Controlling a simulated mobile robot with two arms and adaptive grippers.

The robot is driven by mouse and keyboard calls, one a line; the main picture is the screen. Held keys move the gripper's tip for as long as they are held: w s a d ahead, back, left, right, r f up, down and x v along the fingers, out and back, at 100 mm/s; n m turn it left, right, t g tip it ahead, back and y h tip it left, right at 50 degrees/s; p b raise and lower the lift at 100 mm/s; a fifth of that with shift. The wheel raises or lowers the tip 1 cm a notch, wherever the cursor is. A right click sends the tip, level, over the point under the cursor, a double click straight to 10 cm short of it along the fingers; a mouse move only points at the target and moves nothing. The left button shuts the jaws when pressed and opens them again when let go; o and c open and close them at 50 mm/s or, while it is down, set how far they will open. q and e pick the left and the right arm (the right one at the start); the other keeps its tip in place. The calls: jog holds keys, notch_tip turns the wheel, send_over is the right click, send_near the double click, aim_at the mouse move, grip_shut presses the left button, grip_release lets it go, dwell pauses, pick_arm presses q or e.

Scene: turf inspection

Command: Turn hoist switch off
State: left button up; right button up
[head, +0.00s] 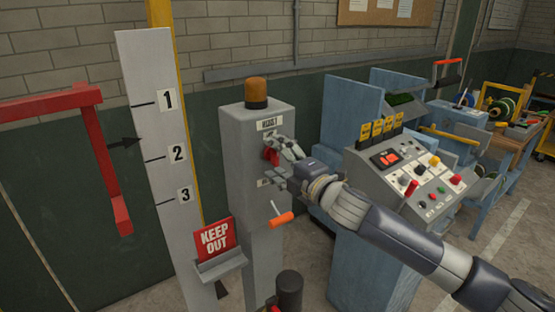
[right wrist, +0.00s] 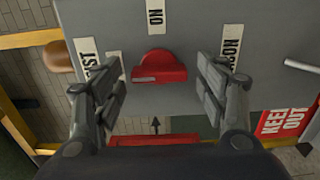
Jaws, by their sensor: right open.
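The hoist switch (right wrist: 158,66) is a red knob on the face of a grey box, with an ON label (right wrist: 155,16) beside it in the right wrist view. In the head view the switch (head: 269,154) sits below the HOIST label (head: 270,124), partly hidden by my gripper. My right gripper (head: 280,152) is at the front of the box. In the right wrist view its open fingers (right wrist: 158,80) stand on either side of the red knob, with visible gaps between. I cannot tell its exact depth from the knob. My left gripper is not in view.
The grey hoist post (head: 252,190) carries an amber beacon (head: 256,92) and, below the switch, an orange handle (head: 282,219). A KEEP OUT sign (head: 215,238) and a numbered board (head: 153,130) stand left. A control console (head: 405,170) stands right, close to my arm.

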jog(key=v, duration=1.2)
